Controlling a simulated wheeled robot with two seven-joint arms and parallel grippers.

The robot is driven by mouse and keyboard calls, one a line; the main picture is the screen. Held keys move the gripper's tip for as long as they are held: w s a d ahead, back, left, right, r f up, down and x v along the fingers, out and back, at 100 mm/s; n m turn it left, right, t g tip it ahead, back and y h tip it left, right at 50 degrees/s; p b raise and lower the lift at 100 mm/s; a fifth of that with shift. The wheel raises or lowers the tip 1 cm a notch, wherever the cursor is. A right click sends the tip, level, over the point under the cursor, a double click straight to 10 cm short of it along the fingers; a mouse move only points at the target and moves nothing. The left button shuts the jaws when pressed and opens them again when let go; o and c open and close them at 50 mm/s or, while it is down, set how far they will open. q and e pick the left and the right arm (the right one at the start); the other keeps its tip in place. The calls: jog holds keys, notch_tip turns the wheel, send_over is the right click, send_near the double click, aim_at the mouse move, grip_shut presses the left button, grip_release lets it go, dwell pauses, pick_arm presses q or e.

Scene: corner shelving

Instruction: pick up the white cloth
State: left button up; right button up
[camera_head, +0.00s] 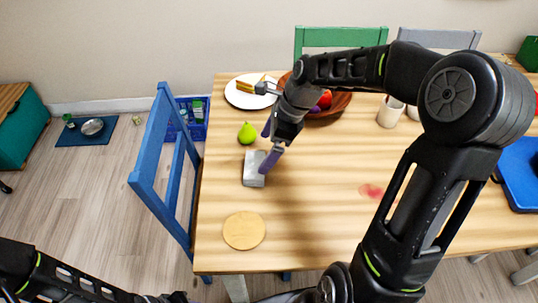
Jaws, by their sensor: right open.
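A small pale grey-white folded piece, which looks like the white cloth (251,176), lies on the wooden table (310,240) near its left side. My right gripper (267,145) is open, with its purple fingers pointing left and down over the cloth's right edge. The lower finger overlaps the cloth in the picture; I cannot tell whether it touches. My left arm shows at the bottom left, but its gripper cannot be made out.
A green pear (247,133) sits just behind the cloth, and a round tan disc (244,231) lies in front. A white plate (243,100) with food, a brown bowl (338,107) of fruit and cups (388,116) stand farther back. A blue chair (147,150) is at the left edge.

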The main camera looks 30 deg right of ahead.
aim_at(255, 164)
jog(key=shift+d, duration=0.1)
jog(key=shift+x, duration=1.3)
jog(key=shift+f, duration=0.1)
jog(key=x, duration=0.5)
jog(key=shift+w, duration=0.1)
jog(key=shift+c, duration=0.4)
jog(key=c, duration=0.9)
